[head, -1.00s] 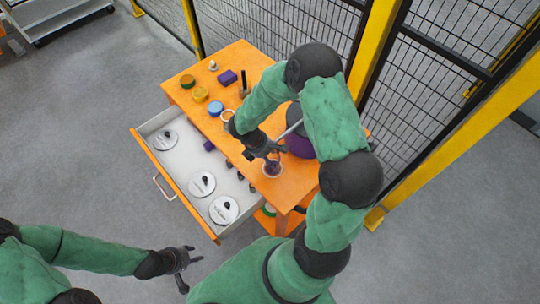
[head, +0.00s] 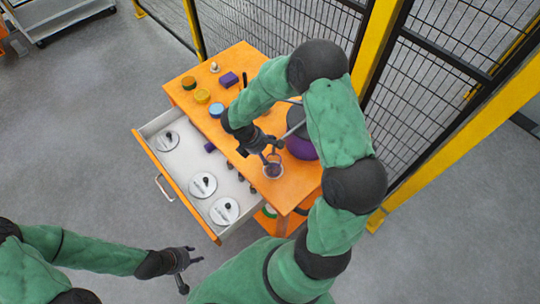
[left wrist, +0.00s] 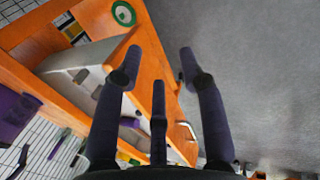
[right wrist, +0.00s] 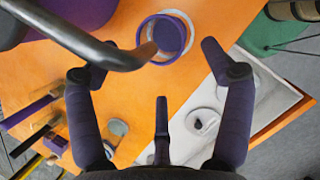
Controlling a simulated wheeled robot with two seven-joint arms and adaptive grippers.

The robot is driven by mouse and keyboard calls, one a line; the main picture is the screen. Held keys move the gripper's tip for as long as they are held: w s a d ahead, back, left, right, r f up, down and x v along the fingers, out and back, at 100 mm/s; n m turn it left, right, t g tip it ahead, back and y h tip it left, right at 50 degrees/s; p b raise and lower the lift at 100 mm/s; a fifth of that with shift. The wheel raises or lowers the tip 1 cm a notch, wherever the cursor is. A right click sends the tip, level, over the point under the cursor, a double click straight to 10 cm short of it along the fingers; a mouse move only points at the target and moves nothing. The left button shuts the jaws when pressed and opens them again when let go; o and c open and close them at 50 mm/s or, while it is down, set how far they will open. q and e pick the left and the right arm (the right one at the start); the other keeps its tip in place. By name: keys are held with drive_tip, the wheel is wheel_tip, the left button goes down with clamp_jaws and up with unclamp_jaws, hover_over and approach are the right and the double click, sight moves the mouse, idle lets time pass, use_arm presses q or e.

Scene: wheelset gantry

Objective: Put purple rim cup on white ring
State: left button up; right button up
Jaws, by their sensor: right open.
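The purple rim cup (head: 273,171) stands on the orange table near its front right part. In the right wrist view the purple rim cup (right wrist: 162,38) has a white ring (right wrist: 189,24) showing around it, offset to one side. The cup appears to stand on or inside that ring; I cannot tell how well it is seated. My right gripper (head: 272,152) is open just above and beside the cup, with nothing between its fingers (right wrist: 160,62). My left gripper (head: 190,262) is open and empty, low in front of the table, away from the cup; it also shows in the left wrist view (left wrist: 160,65).
An open drawer (head: 160,175) with several white discs juts out at the table's left. Coloured round pieces (head: 201,96) and a purple block (head: 228,79) stand at the back. A large purple and grey object (head: 301,148) is right of the cup. A mesh fence is behind.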

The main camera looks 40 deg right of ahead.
drive_tip(key=v, duration=0.6)
drive_tip(key=s+a+f+m+y, duration=0.2)
drive_tip(key=s+a+f+m, duration=0.1)
drive_tip(key=a+f, duration=0.2)
drive_tip(key=s+a+f+m+y, duration=0.2)
drive_tip(key=a+f+m+y, duration=0.1)
drive_tip(key=a+f, duration=0.2)
drive_tip(key=s+a+f+m+y, duration=0.3)
drive_tip(key=a+f, duration=0.2)
drive_tip(key=a, duration=0.2)
drive_tip(key=shift+s+a+p, duration=0.2)
drive_tip(key=shift+s+p, duration=0.1)
drive_tip(key=shift+p, duration=0.05)
drive_tip(key=shift+s+a+f+m+t, duration=0.2)
drive_tip(key=shift+s+f+m+t, duration=0.2)
drive_tip(key=shift+s+f+m, duration=0.45)
drive_tip(key=shift+s+a+f+m+t, duration=0.25)
drive_tip(key=shift+f+m+t, duration=0.25)
drive_tip(key=shift+m, duration=0.8)
drive_tip(key=shift+s+a+f+m+t, duration=0.15)
drive_tip(key=shift+s+f+m+t, duration=0.15)
drive_tip(key=shift+s+f+m, duration=0.45)
drive_tip(key=shift+w+m, duration=0.2)
drive_tip(key=shift+m, duration=0.1)
